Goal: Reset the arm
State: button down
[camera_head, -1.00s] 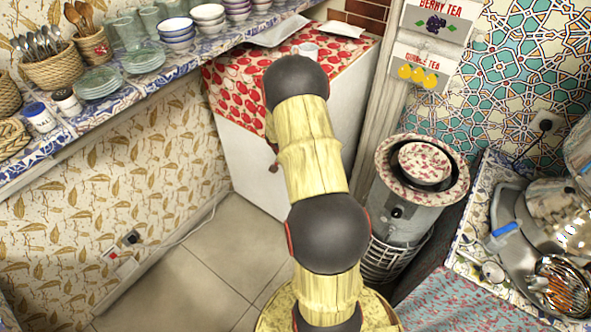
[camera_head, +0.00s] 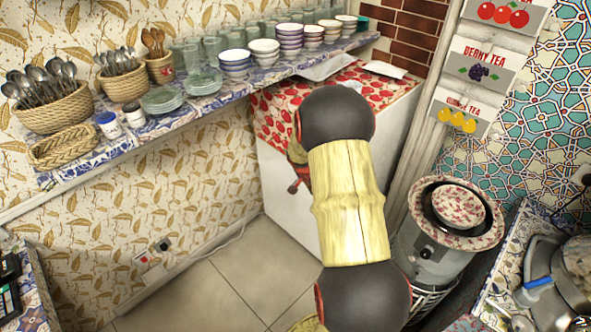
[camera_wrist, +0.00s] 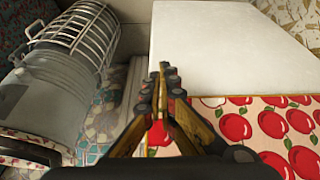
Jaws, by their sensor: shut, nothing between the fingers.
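My gripper shows in the wrist view (camera_wrist: 162,72). Its two fingers meet at the tips with nothing between them, so it is shut and empty. Behind the fingertips stands a white cabinet (camera_wrist: 225,45) with a red-apple cloth (camera_wrist: 265,125) over it. In the head view my arm of black joints and yellow links reaches up the middle, in front of the cabinet.
A tiled shelf (camera_head: 150,132) with bowls, glasses and cutlery baskets (camera_head: 52,105) runs along the left wall. The apple cloth also shows in the head view (camera_head: 275,115). Tiled floor (camera_head: 240,285) is clear at lower left.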

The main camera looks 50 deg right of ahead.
jog(key=s+a+r+n+g+y, duration=0.2)
jog(key=s+a+n, duration=0.4)
jog(key=s+a, duration=0.15)
jog(key=s+a+r+n+t, duration=0.2)
jog(key=a+r+n, duration=0.2)
jog(key=a+r, duration=0.5)
jog(key=s+a+r+n+t+y, duration=0.1)
jog(key=s+a+r+n+t, duration=0.1)
jog(key=a+r, duration=0.8)
jog(key=s+a+r+n+t+y+p, duration=0.1)
jog(key=s+a+r+n+t, duration=0.1)
jog(key=a+r+n, duration=0.4)
jog(key=a+r+t, duration=0.1)
jog(key=a+r, duration=0.3)
jog(key=a, duration=0.6)
jog(key=shift+t, duration=0.3)
